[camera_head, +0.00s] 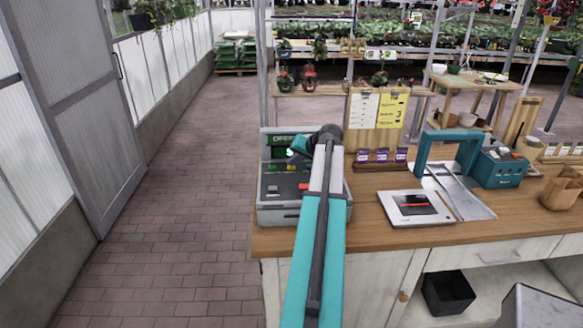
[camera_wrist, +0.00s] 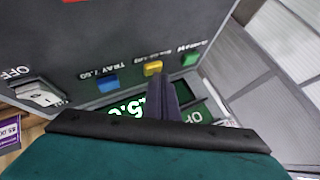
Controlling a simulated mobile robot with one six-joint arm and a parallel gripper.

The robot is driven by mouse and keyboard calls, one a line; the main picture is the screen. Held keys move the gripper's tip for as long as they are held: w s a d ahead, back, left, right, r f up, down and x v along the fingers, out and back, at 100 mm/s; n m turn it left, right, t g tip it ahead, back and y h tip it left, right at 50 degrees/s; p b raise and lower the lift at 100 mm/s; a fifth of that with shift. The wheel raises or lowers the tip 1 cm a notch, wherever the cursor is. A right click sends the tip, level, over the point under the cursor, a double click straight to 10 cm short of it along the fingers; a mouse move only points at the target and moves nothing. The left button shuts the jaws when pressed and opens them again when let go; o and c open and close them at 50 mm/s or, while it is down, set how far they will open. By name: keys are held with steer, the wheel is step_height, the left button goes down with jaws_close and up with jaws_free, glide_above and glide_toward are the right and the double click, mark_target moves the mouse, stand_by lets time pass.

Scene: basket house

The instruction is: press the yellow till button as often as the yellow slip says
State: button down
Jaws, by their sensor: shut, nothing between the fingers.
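The grey till (camera_head: 284,215) stands at the left end of the wooden counter, with my arm reaching over it. In the wrist view the yellow button (camera_wrist: 153,67) sits between a blue button (camera_wrist: 107,84) and a green button (camera_wrist: 190,60). My gripper (camera_wrist: 157,80) is shut and empty, its dark fingertips right at the yellow button's edge. I cannot tell whether they touch it. The yellow slip (camera_head: 391,111) is pinned on an upright wooden board behind the counter. It bears a large figure that looks like 3, but the print is small.
A white slip (camera_head: 362,111) hangs beside the yellow one. A tablet-like device (camera_head: 415,207), a teal arch (camera_head: 424,150) and a teal box (camera_head: 498,170) stand right of the till on the counter (camera_head: 375,235). Brick floor lies open at left.

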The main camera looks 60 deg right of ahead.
mark_target(294, 168)
stand_by(0.7)
steer(key=shift+r+p, duration=0.35)
steer(key=shift+r, duration=0.4)
steer(key=shift+r, duration=0.1)
steer(key=shift+r+p, duration=1.15)
steer(key=shift+r, duration=1.25)
